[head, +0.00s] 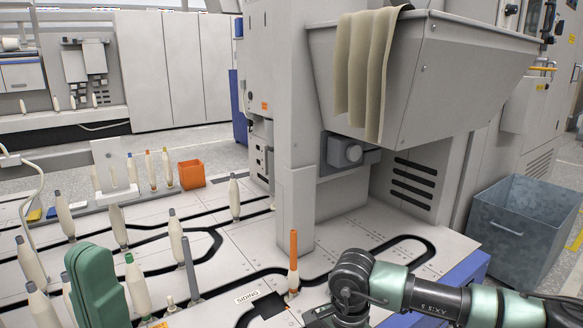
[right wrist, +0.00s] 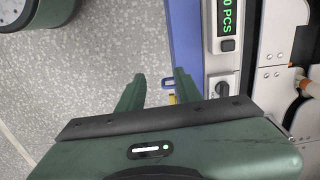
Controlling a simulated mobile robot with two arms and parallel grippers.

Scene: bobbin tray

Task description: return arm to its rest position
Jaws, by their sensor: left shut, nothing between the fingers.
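My left gripper (head: 95,285) is a green body at the lower left of the head view, among the standing bobbins. It is shut and holds nothing; its fingertips are hard to make out. My right arm (head: 400,290) comes in from the right, black and pale teal, bent low over the front of the table. In the right wrist view my right gripper (right wrist: 159,76) has its two green fingers apart, with nothing between them. An orange-tipped bobbin (head: 293,262) stands upright near the "SIDING" label, left of the right arm's bend.
Several pale bobbins (head: 174,240) stand on the tracked table (head: 235,265). An orange box (head: 191,174) is behind them. A grey machine with a hopper (head: 450,75) rises at the back. A metal bin (head: 525,225) is on the right. A counter display (right wrist: 226,18) is near the right gripper.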

